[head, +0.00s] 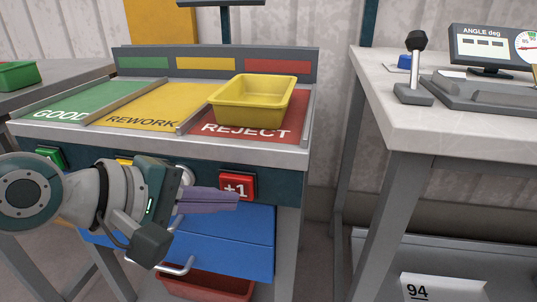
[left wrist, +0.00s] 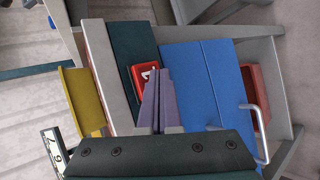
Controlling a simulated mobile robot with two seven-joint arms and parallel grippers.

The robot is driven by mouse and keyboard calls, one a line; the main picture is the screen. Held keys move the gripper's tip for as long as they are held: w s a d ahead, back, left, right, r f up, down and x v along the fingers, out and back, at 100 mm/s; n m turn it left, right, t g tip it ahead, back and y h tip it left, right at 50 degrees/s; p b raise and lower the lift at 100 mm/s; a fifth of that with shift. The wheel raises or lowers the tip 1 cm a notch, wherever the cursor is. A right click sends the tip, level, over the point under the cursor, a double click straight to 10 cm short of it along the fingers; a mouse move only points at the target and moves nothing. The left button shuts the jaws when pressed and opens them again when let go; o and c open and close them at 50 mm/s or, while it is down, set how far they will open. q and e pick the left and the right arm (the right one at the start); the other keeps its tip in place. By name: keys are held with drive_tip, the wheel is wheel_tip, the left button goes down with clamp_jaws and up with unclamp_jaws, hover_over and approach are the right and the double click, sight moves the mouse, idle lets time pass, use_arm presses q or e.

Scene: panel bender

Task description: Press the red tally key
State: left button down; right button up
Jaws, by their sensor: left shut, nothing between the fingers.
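The red tally key (head: 237,187), marked "+1", is on the dark front panel below the REJECT lane. It also shows in the left wrist view (left wrist: 143,77), partly covered by my fingers. My left gripper (head: 237,200) is shut and empty, its purple fingers pointing right. In the head view the fingertips overlap the key's lower edge; in the left wrist view the gripper (left wrist: 157,72) has its tips at the key's side. I cannot tell whether they touch. A green key (head: 50,157) and a mostly hidden yellow key (head: 124,161) sit further left. My right gripper does not show.
A yellow bin (head: 252,101) stands on the red REJECT lane (head: 219,129), beside the GOOD and REWORK lanes. Blue drawers (head: 245,262) with metal handles are below the panel. A pale table (head: 440,132) with a lever and angle display stands at the right, across a gap.

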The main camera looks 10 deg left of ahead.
use_arm(q)
drive_tip(key=shift+s, duration=0.4)
drive_tip(key=shift+s+a+p, duration=0.1)
drive_tip(key=shift+s+p, duration=1.8)
drive_tip(key=shift+s, duration=0.6)
drive_tip(key=shift+r, duration=0.1)
